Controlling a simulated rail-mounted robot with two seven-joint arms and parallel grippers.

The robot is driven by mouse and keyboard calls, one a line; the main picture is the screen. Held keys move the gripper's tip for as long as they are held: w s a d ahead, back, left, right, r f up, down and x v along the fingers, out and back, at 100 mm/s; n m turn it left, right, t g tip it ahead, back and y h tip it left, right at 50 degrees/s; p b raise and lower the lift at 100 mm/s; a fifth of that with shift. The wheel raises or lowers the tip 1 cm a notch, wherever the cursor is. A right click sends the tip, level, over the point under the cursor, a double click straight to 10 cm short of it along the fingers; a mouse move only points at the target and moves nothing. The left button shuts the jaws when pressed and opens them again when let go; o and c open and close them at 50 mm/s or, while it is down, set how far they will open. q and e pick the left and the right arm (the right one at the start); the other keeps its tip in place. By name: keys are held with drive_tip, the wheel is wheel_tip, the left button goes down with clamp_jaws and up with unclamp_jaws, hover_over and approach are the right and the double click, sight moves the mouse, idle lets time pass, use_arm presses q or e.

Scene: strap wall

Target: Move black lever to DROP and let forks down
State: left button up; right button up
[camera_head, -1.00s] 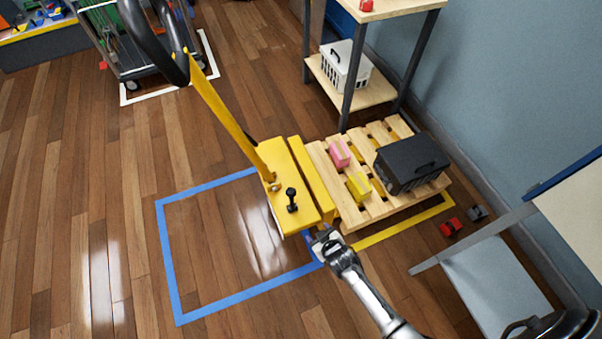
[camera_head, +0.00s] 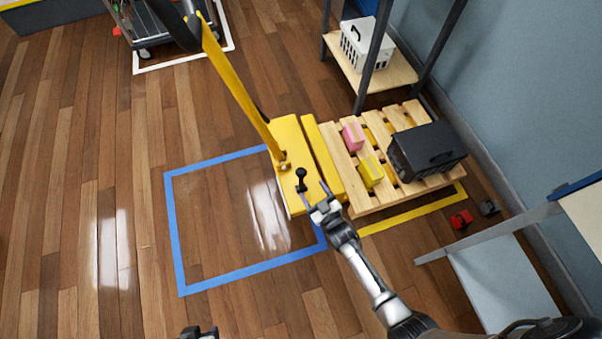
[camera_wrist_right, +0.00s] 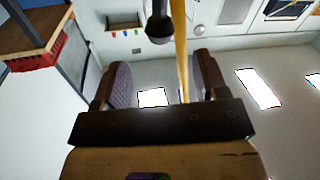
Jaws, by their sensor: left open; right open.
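The yellow pallet jack (camera_head: 290,150) stands by the wooden pallet, its handle (camera_head: 237,80) leaning up to the left. The black lever (camera_head: 301,177), a short stem with a ball knob, sticks up from its yellow body. My right gripper (camera_head: 315,196) is open just in front of and right of the lever. In the right wrist view the black knob (camera_wrist_right: 160,27) shows beyond the open fingers (camera_wrist_right: 160,85), between them but apart. Yellow parts, perhaps the forks, show through the pallet slats. No DROP marking is readable. My left gripper (camera_head: 198,332) barely shows at the bottom edge.
The pallet (camera_head: 400,190) carries a black crate (camera_head: 428,150), a pink box (camera_head: 353,136) and a yellow box (camera_head: 371,172). A shelf (camera_head: 375,75) stands behind. Blue tape (camera_head: 176,240) outlines clear floor to the left. A grey-white table (camera_head: 505,285) is at right.

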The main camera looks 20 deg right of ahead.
sight(301, 172)
use_arm(q)
drive_tip(key=f+b, duration=0.1)
drive_tip(key=f, duration=0.1)
drive_tip(key=f+b, duration=0.1)
drive_tip(key=b, duration=0.1)
drive_tip(key=shift+a+f, duration=0.2)
drive_tip(key=shift+f, duration=0.2)
use_arm(e)
drive_tip(key=w, duration=0.5)
drive_tip(key=w+a, duration=0.1)
drive_tip(key=w, duration=0.2)
drive_tip(key=shift+w+a, duration=0.1)
drive_tip(key=shift+w, duration=0.05)
use_arm(q)
drive_tip(key=shift+d, duration=0.1)
